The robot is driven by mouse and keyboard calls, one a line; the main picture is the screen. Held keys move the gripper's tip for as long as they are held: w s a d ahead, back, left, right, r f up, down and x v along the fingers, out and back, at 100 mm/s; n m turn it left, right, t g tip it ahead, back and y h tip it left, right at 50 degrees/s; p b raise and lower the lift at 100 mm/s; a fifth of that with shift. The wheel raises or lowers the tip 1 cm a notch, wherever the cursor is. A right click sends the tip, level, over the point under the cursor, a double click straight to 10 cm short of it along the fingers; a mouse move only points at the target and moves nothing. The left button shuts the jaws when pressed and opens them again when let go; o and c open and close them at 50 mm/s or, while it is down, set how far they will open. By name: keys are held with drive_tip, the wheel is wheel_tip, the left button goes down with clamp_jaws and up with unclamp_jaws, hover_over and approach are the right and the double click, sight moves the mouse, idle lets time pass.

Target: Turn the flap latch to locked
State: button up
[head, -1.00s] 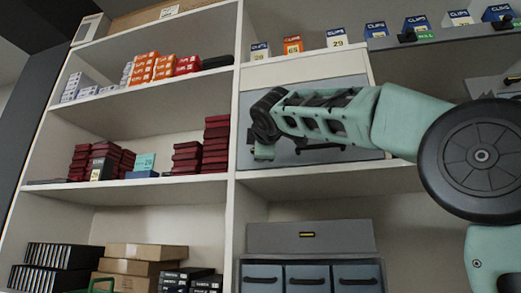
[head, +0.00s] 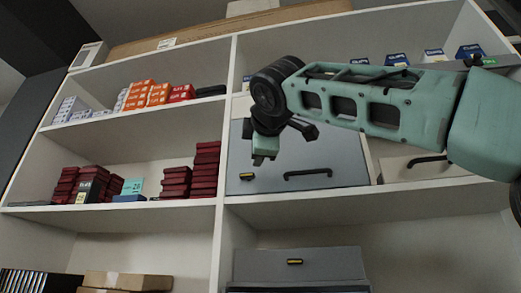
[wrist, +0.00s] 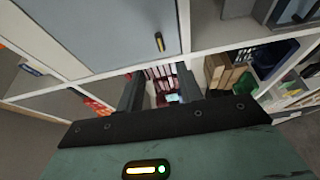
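The grey-blue flap (head: 340,160) closes a compartment in the middle shelf. It carries a black bar handle (head: 308,173). The flap latch (head: 246,176), black with a yellow stripe, is at its lower left, lying level in the head view. In the wrist view the flap (wrist: 100,30) fills the upper left, with the latch (wrist: 159,42) near its edge. My gripper (head: 265,155) hangs in front of the flap's left part, just above the latch in the picture. In the wrist view my gripper (wrist: 160,92) is open, with nothing between its fingers and the latch beyond them, apart.
A lower grey panel (head: 330,262) has a similar yellow-striped latch (head: 294,262). Red boxes (head: 205,172) stand on the shelf left of the upright divider (head: 227,120). Another drawer handle (head: 427,161) is at right, partly behind my arm.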

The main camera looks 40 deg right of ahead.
drive_tip(key=shift+b+v, duration=0.55)
drive_tip(key=shift+v, duration=0.75)
drive_tip(key=w+a+f+n+g+y, duration=0.1)
drive_tip(key=w+a+f+y, duration=0.3)
drive_tip(key=f, duration=0.5)
drive_tip(key=w+a+f+n+g+y, duration=0.1)
drive_tip(key=w+a+f, duration=0.35)
drive_tip(key=f, duration=0.35)
drive_tip(key=s+a+f+m+g+y, duration=0.1)
drive_tip(key=a+f+g+y, duration=0.3)
drive_tip(key=f, duration=0.7)
drive_tip(key=s+a+f+g, duration=0.1)
drive_tip(key=a+f, duration=0.4)
drive_tip(key=f, duration=0.6)
drive_tip(key=s+a+f+m+g, duration=0.15)
drive_tip(key=s+f, duration=0.25)
drive_tip(key=f, duration=0.4)
drive_tip(key=s+a+f+g, duration=0.2)
drive_tip(key=s+f+g, duration=0.15)
drive_tip(key=f, duration=0.45)
drive_tip(key=s+d+f+m+g, duration=0.3)
drive_tip(key=s+f+m+g, duration=0.1)
drive_tip(key=s+f, duration=0.9)
wheel_tip(320, 180, up, 13)
drive_tip(key=p, duration=1.3)
drive_tip(key=shift+s+a+r+y, duration=0.2)
drive_tip(key=shift+s+y, duration=0.1)
drive_tip(key=shift+s, duration=0.05)
